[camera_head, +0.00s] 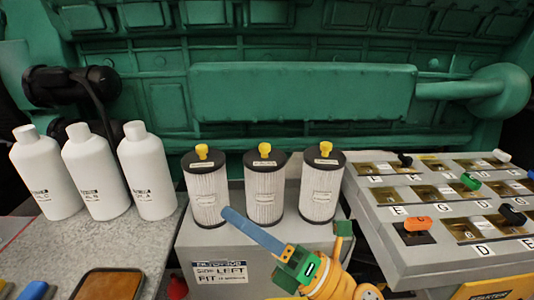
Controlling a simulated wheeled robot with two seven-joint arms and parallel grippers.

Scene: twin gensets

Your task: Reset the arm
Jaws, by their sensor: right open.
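My right gripper (288,238) is orange and green with a long blue finger. It is open and reaches up from the bottom centre, in front of the filter cartridges. No object shows between its fingers. The blue finger crosses in front of the lower part of the middle cartridge in the picture; I cannot tell whether they touch. My left gripper is not in view.
Three pleated filters with black caps and yellow knobs, left (207,185), middle (265,185) and right (322,185), stand on a grey box (205,250). Three white bottles (95,175) stand left. A switch panel (400,260) is right. The green engine (300,92) fills the back.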

